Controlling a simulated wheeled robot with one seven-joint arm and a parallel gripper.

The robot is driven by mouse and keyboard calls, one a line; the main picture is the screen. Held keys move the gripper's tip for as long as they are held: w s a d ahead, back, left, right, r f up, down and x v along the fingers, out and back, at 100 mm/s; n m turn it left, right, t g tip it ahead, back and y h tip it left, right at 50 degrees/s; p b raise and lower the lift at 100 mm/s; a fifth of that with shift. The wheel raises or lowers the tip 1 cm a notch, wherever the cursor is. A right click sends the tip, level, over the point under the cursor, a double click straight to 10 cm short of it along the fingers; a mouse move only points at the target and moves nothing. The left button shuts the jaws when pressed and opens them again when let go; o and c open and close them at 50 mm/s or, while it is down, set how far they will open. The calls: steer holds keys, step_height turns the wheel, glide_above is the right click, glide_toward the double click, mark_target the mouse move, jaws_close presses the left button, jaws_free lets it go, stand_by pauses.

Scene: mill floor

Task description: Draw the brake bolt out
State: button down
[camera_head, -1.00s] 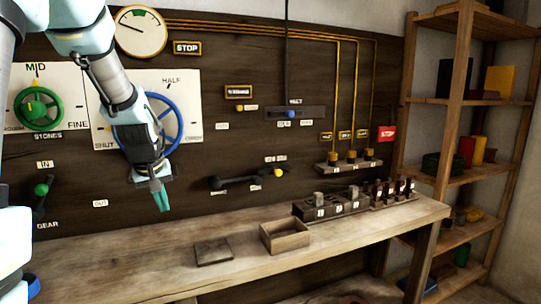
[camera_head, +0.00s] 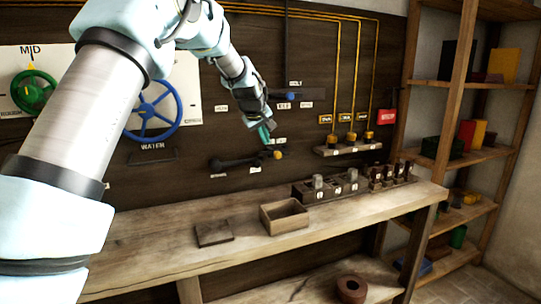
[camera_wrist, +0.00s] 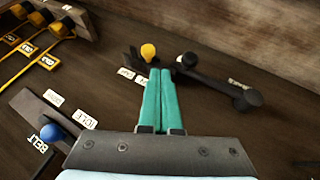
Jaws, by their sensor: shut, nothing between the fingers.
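My gripper (camera_head: 265,133) has green fingers pressed together, with nothing between them. It is in front of the dark wall board, above and a little left of a yellow knob (camera_head: 277,155). In the wrist view the shut fingertips (camera_wrist: 159,72) point toward the yellow knob (camera_wrist: 148,52), with a visible gap. The knob sits beside a small black fitting (camera_wrist: 132,58) and two white labels. A black lever (camera_wrist: 222,86) with round ends is just to the right there. No readable label names the brake bolt, so I cannot tell for sure which part it is.
A slider with a blue knob (camera_wrist: 51,133), labelled BELT, is at the left in the wrist view. The blue wheel (camera_head: 155,110) is left on the board. The bench below holds an open wooden box (camera_head: 284,217) and several blocks. A shelf (camera_head: 460,150) stands right.

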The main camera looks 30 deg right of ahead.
steer(key=p+x, duration=0.3)
steer(key=x, duration=0.7)
steer(key=shift+p, duration=0.4)
steer(key=shift+a, duration=0.1)
